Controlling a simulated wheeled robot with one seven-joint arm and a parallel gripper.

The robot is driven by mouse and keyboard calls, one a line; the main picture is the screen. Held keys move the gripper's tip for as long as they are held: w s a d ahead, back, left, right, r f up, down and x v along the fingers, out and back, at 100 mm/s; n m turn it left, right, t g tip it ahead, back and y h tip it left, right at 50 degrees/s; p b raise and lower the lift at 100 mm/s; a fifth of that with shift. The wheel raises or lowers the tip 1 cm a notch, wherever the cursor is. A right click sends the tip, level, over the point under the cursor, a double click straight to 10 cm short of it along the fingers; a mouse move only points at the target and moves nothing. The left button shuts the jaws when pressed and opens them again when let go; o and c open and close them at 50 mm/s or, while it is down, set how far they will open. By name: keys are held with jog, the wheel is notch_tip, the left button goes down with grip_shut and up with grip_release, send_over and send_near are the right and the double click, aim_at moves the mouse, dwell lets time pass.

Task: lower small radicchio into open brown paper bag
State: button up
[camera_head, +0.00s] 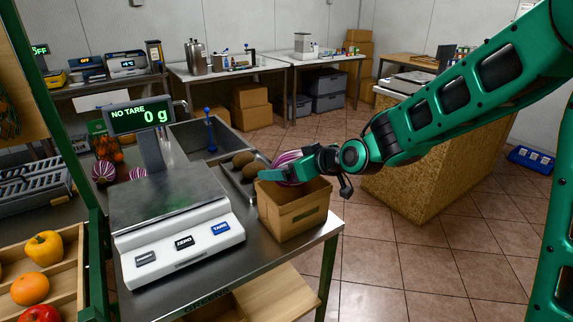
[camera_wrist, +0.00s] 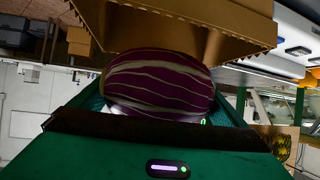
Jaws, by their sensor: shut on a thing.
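The small radicchio (camera_head: 286,160), purple with white veins, is held in my gripper (camera_head: 283,174) over the brown paper bag (camera_head: 293,217). The bag stands open on the right end of the metal counter. In the head view the gripper's finger hides part of the radicchio. In the wrist view the radicchio (camera_wrist: 160,84) fills the space between the green fingers, and the bag's edge (camera_wrist: 180,22) shows close beyond it. I cannot tell how far, if at all, the radicchio is below the rim.
A scale (camera_head: 176,225) reading 0 g stands left of the bag. Brown round produce (camera_head: 243,160) lies in a tray just behind the bag. Other radicchios (camera_head: 104,172) sit further left. A wooden crate (camera_head: 68,290) of peppers and fruit is at the front left. Tiled floor lies to the right.

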jog(key=o, duration=1)
jog(key=shift+s+d, duration=0.1)
jog(key=v, duration=1)
jog(key=shift+s+d+r, duration=0.1)
jog(key=shift+s+d, duration=0.05)
jog(key=shift+d, duration=0.05)
jog(key=s+d+f+m+g+h, duration=0.1)
jog(key=s+d+f+m+h, duration=0.15)
jog(key=d, duration=0.45)
jog(key=s+d+f+m+g+h, duration=0.1)
jog(key=s+d+m+h, duration=0.15)
jog(key=d, duration=0.55)
jog(key=s+d+f+m+g+h, duration=0.1)
jog(key=s+d+f+h, duration=0.15)
jog(key=d, duration=0.45)
jog(key=s+d+m+g, duration=0.2)
jog(key=s+d+m, duration=0.1)
jog(key=s, duration=0.5)
jog(key=s+d+m+g, duration=0.2)
jog(key=s+d+m, duration=0.1)
jog(key=s+d, duration=0.3)
jog(key=s+d+f+m+g, duration=0.1)
jog(key=s+d+m+g, duration=0.1)
jog(key=s, duration=0.8)
jog(key=shift+s+d+m+h, duration=0.1)
jog(key=shift+d+m+h, duration=0.4)
jog(key=shift+d, duration=0.7)
